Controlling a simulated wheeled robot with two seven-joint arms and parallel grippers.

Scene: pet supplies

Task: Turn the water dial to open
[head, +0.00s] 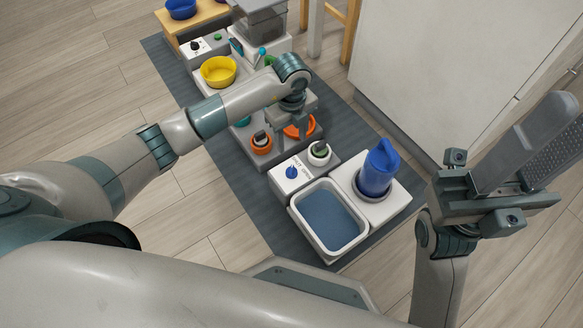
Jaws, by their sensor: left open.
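The water dial (291,172) is a small blue knob on a white box at the near end of the mat, with dark lettering beside it. Beside it, a white tub (294,212) holds blue water. My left gripper (286,143) is open and points down, just behind the dial and apart from it. It hangs over the grey tray area near an orange-ringed item (261,144) and an orange bowl (304,128), partly hiding the bowl. My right gripper (535,150) is raised at the right, far from the dial, with its fingers apart and empty.
A blue bottle (378,168) stands in a white base right of the dial. A white-ringed item (319,153) sits close behind the dial. A yellow bowl (217,70) is farther back. A white cabinet (450,60) borders the right. Floor left of the mat (236,187) is clear.

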